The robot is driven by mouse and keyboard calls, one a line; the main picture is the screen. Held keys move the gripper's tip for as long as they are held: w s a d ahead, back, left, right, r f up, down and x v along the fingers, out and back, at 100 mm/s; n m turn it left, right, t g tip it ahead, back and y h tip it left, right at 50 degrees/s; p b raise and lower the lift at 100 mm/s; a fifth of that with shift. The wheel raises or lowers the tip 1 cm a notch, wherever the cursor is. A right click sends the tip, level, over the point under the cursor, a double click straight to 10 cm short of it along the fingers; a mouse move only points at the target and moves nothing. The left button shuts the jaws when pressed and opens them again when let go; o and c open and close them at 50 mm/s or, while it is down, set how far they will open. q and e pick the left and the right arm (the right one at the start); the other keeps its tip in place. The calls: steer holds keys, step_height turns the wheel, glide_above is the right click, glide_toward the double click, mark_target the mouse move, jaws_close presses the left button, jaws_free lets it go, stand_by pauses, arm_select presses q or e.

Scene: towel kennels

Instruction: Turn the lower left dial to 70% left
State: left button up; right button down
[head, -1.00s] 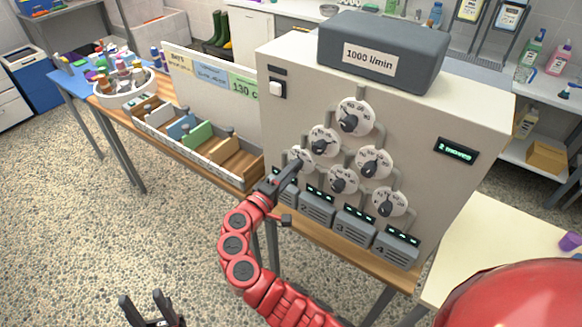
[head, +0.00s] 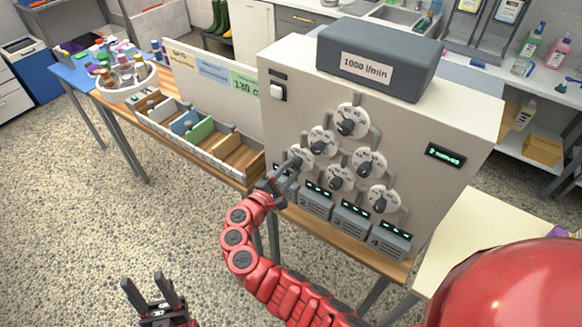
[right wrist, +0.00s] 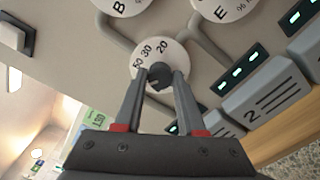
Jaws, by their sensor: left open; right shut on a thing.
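The lower left dial (head: 301,157) is a white disc with a dark knob on the panel of the beige cabinet (head: 400,120). My right gripper (head: 291,165) reaches it from below and hides part of it. In the right wrist view the dial face (right wrist: 152,50) shows numbers including 20 and 30, and its dark knob (right wrist: 160,79) sits between my fingertips, which are shut on it. The knob's pointer is hard to read there. My left gripper (head: 153,282) is open and empty over the floor at the lower left.
Several other dials, such as the top dial (head: 352,121), sit close by on the panel, joined by grey pipes. Grey numbered boxes (head: 315,203) lie just below. A grey block labelled 1000 l/min (head: 380,60) rests on top. A divided tray (head: 205,140) stands left.

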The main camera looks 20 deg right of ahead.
stand_by(0.4)
steer(key=c, duration=0.5)
jaws_free()
